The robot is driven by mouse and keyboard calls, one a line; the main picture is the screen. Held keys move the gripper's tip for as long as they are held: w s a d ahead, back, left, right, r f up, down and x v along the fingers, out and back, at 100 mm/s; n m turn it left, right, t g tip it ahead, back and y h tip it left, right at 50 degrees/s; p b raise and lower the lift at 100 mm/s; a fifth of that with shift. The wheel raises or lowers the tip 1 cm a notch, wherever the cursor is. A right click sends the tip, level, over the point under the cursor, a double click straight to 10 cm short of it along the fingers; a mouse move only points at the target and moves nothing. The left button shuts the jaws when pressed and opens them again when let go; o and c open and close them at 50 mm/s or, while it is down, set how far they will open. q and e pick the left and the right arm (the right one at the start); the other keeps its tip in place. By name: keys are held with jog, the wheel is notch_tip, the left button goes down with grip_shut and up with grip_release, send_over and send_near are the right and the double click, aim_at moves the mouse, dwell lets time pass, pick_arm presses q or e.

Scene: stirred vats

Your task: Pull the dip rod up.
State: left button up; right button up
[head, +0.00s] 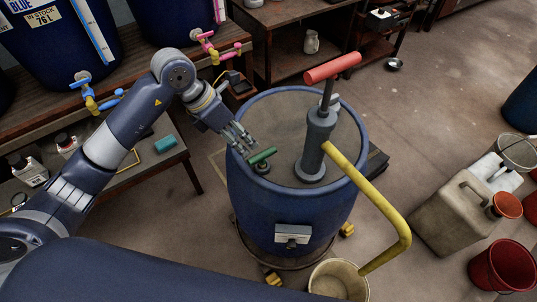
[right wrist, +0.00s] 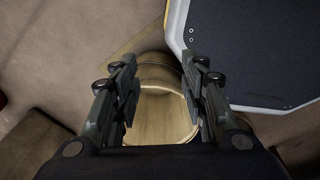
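The blue drum (head: 285,225) stands upright in the middle of the head view. A short green T-shaped handle (head: 263,156), which looks like the dip rod's top, sits low on the left part of its lid. The rod below is hidden in the drum. My left gripper (head: 243,143) is just up and left of the green handle, its fingers pointing down toward it. The fingers look parted, with nothing visible between them. My right gripper (right wrist: 163,95) is open and empty in the right wrist view, above a pale bucket (right wrist: 160,115).
A grey hand pump (head: 316,140) with a red handle (head: 332,68) and yellow spout (head: 385,205) stands on the lid, right of the green handle. The bucket (head: 338,281) is under the spout. A bench with blue vats (head: 60,45) is at left; jerrycans (head: 452,213) are at right.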

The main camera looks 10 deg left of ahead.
aim_at(257, 156)
pick_arm(q)
jog(key=p+x, duration=0.1)
jog(key=x, duration=0.3)
jog(key=shift+s+f, duration=0.15)
jog(key=shift+f, duration=0.15)
jog(key=x, duration=0.4)
jog(key=shift+d+p, duration=0.1)
jog(key=shift+p, duration=0.2)
jog(key=shift+d+f, duration=0.2)
jog(key=shift+f, duration=0.45)
pick_arm(e)
jog(key=shift+s+a+r, duration=0.2)
jog(key=shift+r, duration=0.25)
jog(key=shift+s+a+r, duration=0.2)
jog(key=shift+r, duration=0.25)
